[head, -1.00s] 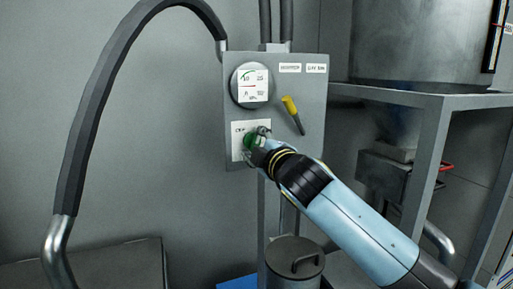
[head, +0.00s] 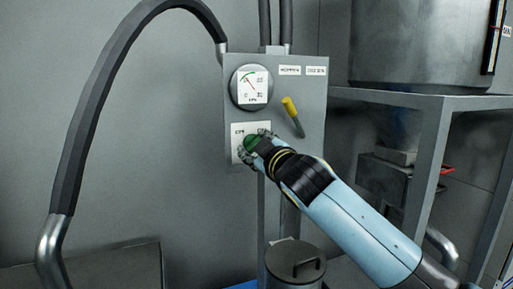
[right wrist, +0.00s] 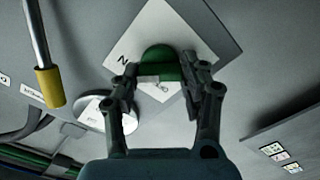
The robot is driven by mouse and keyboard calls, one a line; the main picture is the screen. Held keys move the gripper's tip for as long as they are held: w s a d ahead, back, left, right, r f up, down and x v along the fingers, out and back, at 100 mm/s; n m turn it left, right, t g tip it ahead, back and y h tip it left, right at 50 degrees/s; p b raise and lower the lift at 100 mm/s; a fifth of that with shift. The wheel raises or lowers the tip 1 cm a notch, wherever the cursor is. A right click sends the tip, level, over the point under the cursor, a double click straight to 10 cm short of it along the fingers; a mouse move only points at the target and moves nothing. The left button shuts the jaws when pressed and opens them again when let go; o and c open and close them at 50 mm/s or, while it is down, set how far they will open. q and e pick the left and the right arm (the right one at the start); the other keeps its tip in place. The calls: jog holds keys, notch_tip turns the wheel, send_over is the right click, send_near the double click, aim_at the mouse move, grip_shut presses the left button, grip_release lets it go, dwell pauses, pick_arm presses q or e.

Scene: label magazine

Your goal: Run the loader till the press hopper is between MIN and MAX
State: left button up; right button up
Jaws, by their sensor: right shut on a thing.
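A grey control panel (head: 310,120) stands in the middle of the head view. It carries a round dial gauge (head: 250,87), a lever with a yellow grip (head: 290,106) and a green knob (head: 250,143) on a white plate (head: 236,131). My right gripper (head: 259,144) is shut on the knob. In the right wrist view, the fingers (right wrist: 160,88) stand on either side of the green knob (right wrist: 160,54). The gauge needle points to the upper left. A large metal vessel (head: 420,45) sits at the upper right; its level is not readable. My left gripper is not in view.
A grey frame (head: 440,103) holds the vessel, with a dark box and red handle (head: 447,168) below it. A lidded metal can (head: 295,262) stands under the panel. A thick dark hose (head: 90,110) arches at the left.

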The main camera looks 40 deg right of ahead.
jog(key=shift+f, duration=0.15)
jog(key=o, duration=1.2)
jog(key=v, duration=1.2)
jog(key=shift+s, duration=0.1)
